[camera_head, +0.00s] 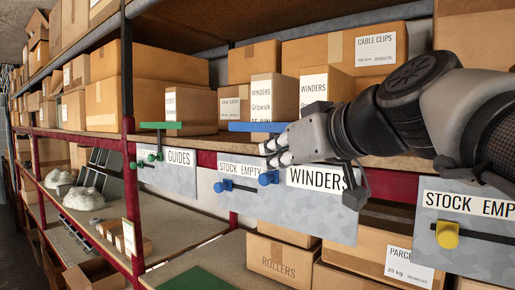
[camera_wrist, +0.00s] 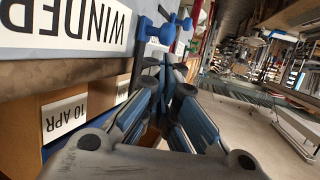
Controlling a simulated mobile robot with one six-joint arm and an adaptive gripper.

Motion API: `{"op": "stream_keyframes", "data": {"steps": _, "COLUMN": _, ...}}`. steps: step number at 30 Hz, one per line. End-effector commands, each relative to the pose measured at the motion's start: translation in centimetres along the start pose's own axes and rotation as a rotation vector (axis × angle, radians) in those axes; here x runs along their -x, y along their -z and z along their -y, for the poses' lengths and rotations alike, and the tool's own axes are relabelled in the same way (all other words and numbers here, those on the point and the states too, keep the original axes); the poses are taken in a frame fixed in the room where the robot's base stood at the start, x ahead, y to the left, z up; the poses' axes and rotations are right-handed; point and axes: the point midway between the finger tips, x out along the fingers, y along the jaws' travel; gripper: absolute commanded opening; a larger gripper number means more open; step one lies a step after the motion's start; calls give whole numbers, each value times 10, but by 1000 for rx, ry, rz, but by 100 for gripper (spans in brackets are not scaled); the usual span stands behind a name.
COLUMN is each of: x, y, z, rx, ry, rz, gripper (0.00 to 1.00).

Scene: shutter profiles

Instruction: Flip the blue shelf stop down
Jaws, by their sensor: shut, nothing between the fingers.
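The blue shelf stop (camera_head: 262,127) shows in the head view as a flat blue bar standing up along the shelf edge, in front of the boxes marked WINDERS. My gripper (camera_head: 272,153) is just below and in front of its right part and hides what lies behind. The gripper is shut and empty. Two blue knobs (camera_head: 268,178) sit on a dark rod below my gripper, across the grey sign plate (camera_head: 250,195). In the wrist view my closed fingers (camera_wrist: 168,78) point toward blue knobs (camera_wrist: 152,30) beside the WINDERS sign (camera_wrist: 75,25). I cannot tell if they touch the stop.
A green stop (camera_head: 160,126) stands up to the left above the GUIDES sign (camera_head: 170,165). A yellow knob (camera_head: 446,235) is on a sign at the right. Cardboard boxes (camera_head: 255,62) fill the shelf behind. The aisle floor (camera_wrist: 260,125) is open.

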Motion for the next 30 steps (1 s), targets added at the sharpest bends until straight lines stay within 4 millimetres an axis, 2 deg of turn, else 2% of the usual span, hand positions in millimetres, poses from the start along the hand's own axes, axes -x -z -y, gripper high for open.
{"op": "stream_keyframes", "data": {"steps": 4, "x": -1, "y": -8, "z": -1, "rx": 0, "ry": -1, "rz": -2, "gripper": 0}}
{"op": "stream_keyframes", "data": {"steps": 19, "x": -2, "y": -13, "z": -1, "rx": 1, "ry": 0, "rz": -2, "gripper": 0}}
{"op": "stream_keyframes", "data": {"steps": 23, "x": -6, "y": -23, "z": -2, "rx": 1, "ry": 0, "rz": -2, "gripper": 0}}
{"op": "stream_keyframes", "data": {"steps": 30, "x": -15, "y": -54, "z": -2, "rx": 1, "ry": 1, "rz": 0, "gripper": 0}}
